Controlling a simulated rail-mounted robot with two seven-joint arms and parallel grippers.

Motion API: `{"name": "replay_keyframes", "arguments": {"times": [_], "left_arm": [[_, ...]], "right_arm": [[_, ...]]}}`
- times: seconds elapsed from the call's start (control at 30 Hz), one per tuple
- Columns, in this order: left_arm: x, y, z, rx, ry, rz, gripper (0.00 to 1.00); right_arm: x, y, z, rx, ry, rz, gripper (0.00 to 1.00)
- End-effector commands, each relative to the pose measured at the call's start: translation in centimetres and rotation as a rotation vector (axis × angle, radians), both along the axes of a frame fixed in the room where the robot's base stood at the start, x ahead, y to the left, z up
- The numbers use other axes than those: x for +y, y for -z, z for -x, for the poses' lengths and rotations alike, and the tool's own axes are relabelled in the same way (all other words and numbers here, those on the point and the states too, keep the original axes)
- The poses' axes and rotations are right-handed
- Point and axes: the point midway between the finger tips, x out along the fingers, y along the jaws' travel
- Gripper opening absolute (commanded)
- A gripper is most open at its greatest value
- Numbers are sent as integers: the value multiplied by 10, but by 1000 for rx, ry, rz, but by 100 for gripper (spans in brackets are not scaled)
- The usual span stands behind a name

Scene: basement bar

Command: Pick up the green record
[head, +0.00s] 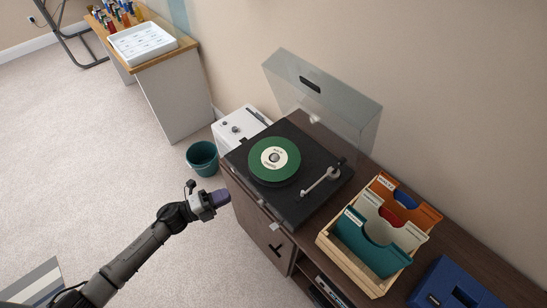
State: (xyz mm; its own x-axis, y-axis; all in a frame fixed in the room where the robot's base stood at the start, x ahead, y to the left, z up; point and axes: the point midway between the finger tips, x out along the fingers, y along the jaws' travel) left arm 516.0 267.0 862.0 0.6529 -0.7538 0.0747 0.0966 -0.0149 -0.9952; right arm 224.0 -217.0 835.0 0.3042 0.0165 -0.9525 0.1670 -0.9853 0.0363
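The green record (267,171) lies flat on the platter of a black turntable (308,203). It has a pale label with a grey centre piece. The tonearm (322,179) rests to the right of the record, apart from it. My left gripper (221,197) is at the left front side of the cabinet, below and left of the record and apart from it. I cannot tell if its fingers are open or shut. My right gripper is not in view.
The turntable's clear lid (345,110) stands open behind it. On the dark cabinet (262,240), a wooden crate (345,264) with coloured dividers and a blue case (455,285) stand to the right. A green bin (202,157) stands on the carpet. The left floor is mostly clear.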

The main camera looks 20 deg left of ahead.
Motion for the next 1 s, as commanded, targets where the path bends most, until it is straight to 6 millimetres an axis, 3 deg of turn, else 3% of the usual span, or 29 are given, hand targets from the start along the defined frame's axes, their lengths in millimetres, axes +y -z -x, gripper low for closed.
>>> {"name": "replay_keyframes", "arguments": {"times": [0.33,0.67,1.0], "left_arm": [[-44,-5,-38,-2,-1,1,16],[-58,-6,-51,-1,-2,1,16],[-87,-10,-79,-1,-2,0,16]], "right_arm": [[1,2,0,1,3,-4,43],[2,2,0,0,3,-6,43],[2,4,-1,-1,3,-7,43]]}}
